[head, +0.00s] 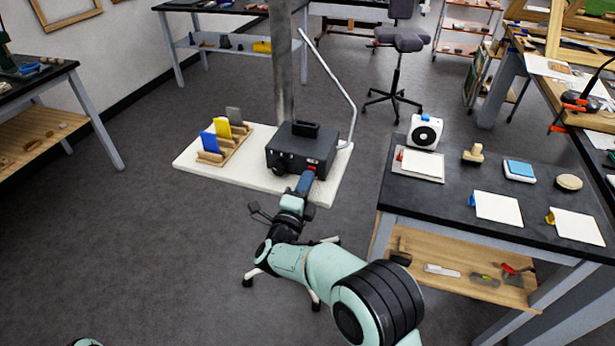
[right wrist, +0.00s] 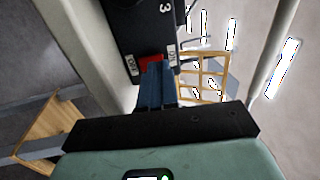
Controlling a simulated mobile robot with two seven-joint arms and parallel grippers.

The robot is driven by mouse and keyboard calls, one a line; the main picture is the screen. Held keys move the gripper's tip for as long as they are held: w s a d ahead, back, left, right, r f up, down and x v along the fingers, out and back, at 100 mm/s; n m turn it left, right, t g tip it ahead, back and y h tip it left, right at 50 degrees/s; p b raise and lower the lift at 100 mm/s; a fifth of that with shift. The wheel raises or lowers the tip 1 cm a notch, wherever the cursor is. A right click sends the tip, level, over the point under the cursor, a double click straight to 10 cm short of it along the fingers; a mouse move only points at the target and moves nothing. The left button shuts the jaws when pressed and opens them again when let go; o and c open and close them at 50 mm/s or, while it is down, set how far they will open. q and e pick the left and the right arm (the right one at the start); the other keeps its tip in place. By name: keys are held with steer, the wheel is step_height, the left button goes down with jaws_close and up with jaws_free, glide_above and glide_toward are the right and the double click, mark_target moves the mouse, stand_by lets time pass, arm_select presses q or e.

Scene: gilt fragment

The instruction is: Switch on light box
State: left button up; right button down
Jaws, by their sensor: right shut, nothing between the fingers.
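The black box (head: 292,150), which I take to be the light box, stands on a white board. A small red switch (head: 312,166) sits low on its near face at the right. In the right wrist view the box (right wrist: 125,28) carries a white "3", and the red switch (right wrist: 151,62) lies between two small white labels. My right gripper (head: 306,180) is shut and empty, with its blue fingers right in front of the switch. In the right wrist view the fingertips (right wrist: 155,75) overlap the switch; I cannot tell whether they touch it. My left gripper is out of view.
The white board (head: 197,164) also holds a wooden rack (head: 222,154) with blue, yellow and grey pieces. A metal post (head: 283,70) and a bent white rod (head: 332,78) rise near the box. A dark-topped table (head: 455,205) stands close to my arm's right.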

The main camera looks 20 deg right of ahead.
steer(key=shift+w+d+r, duration=0.1)
steer(key=shift+w+d, duration=0.25)
steer(key=shift+w, duration=0.15)
steer(key=shift+d+r, duration=0.1)
steer(key=shift+r, duration=0.05)
steer(key=g+p, duration=0.1)
steer(key=r+y+p, duration=0.1)
steer(key=shift+w+d+r+g+p, duration=0.2)
steer(key=shift+d+r+g+p, duration=0.05)
steer(key=shift+g+p, duration=0.15)
steer(key=shift+f+b, duration=0.3)
steer(key=shift+f, duration=0.05)
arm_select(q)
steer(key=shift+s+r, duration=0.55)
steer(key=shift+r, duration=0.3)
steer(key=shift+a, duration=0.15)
